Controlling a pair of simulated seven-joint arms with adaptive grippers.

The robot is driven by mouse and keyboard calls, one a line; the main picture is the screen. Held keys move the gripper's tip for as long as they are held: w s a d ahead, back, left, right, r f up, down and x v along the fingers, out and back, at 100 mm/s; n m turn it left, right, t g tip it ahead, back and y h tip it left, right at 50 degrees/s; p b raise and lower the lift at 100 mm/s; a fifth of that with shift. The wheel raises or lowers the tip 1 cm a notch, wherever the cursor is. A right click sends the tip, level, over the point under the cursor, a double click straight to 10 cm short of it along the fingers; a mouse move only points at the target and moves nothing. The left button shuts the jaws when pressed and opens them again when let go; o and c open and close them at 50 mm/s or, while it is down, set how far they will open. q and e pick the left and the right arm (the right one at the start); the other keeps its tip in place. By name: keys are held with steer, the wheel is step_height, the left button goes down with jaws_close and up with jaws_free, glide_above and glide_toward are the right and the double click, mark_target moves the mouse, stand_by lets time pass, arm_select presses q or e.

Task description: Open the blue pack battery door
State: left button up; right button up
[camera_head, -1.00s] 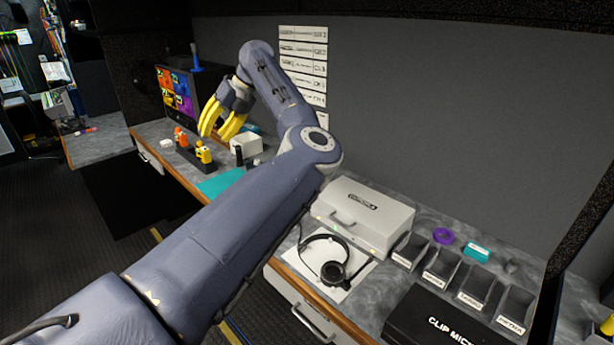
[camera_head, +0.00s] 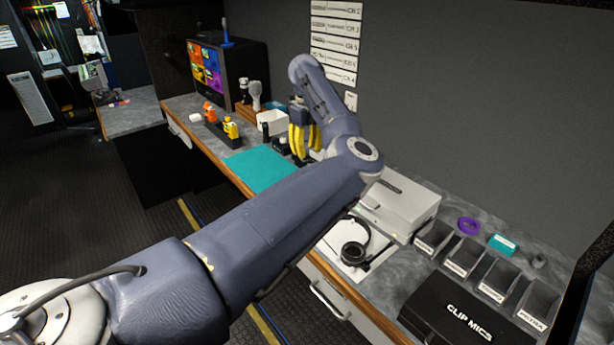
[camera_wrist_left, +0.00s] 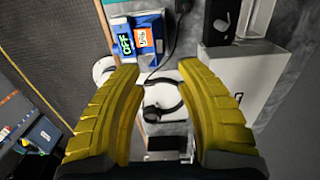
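The blue pack (camera_wrist_left: 153,24) shows at the top of the left wrist view, with a dark screen reading OFF in green and an orange label beside it. A dark cable runs near its right side. I cannot make out the edge of its battery door. In the head view I cannot pick out the pack. My right gripper is out of view.
The teal mat (camera_head: 262,169) lies left of the gripper. A small white box (camera_head: 270,120) and several small orange and yellow items stand behind it. A headset (camera_head: 354,250), a grey case (camera_head: 405,203), compartment bins (camera_head: 466,256) and a black CLIP MICS case (camera_head: 455,310) are to the right.

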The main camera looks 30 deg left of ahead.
arm_select(q)
step_height(320, 180, down, 10)
steer(key=shift+f, duration=0.2)
steer(key=shift+o, duration=0.4)
jaws_close()
stand_by(0.4)
